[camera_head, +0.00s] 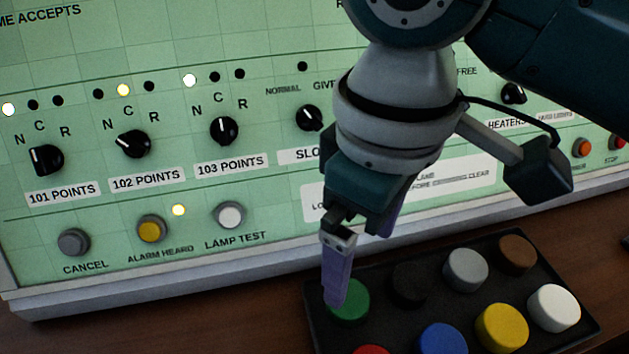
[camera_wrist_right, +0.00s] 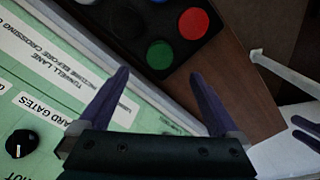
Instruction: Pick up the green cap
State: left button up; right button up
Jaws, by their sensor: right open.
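The green cap (camera_head: 350,303) sits in the black tray (camera_head: 588,330), at its left end in the head view. My right gripper (camera_head: 362,262) is open and empty. In the head view one purple finger overlaps the cap's left side; the other is largely hidden behind the gripper. In the right wrist view the green cap (camera_wrist_right: 160,54) lies just beyond and between the open fingertips (camera_wrist_right: 158,74). I cannot tell whether a finger touches it. Purple finger-like parts, apparently of my left gripper (camera_wrist_right: 306,133), show at the right edge of the wrist view.
The tray also holds red (camera_head: 371,350), blue (camera_head: 442,338), yellow (camera_head: 502,327), white (camera_head: 554,307), grey (camera_head: 465,269), brown (camera_head: 517,254) and black (camera_head: 408,284) caps. The green lever-frame panel (camera_head: 270,180) with knobs and buttons stands close behind. Bare wooden table (camera_head: 200,325) lies left of the tray.

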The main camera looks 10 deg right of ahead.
jog(key=b, duration=0.1)
send_over(353, 299)
notch_tip(353, 299, down, 5)
jog(key=shift+r, duration=0.2)
pick_arm(q)
notch_tip(353, 299, down, 4)
jog(key=shift+a+r+b, duration=0.1)
jog(key=shift+r+b, duration=0.1)
jog(key=shift+b, duration=0.85)
pick_arm(e)
notch_tip(353, 299, down, 5)
jog(key=shift+f, duration=0.15)
jog(key=c, duration=1.4)
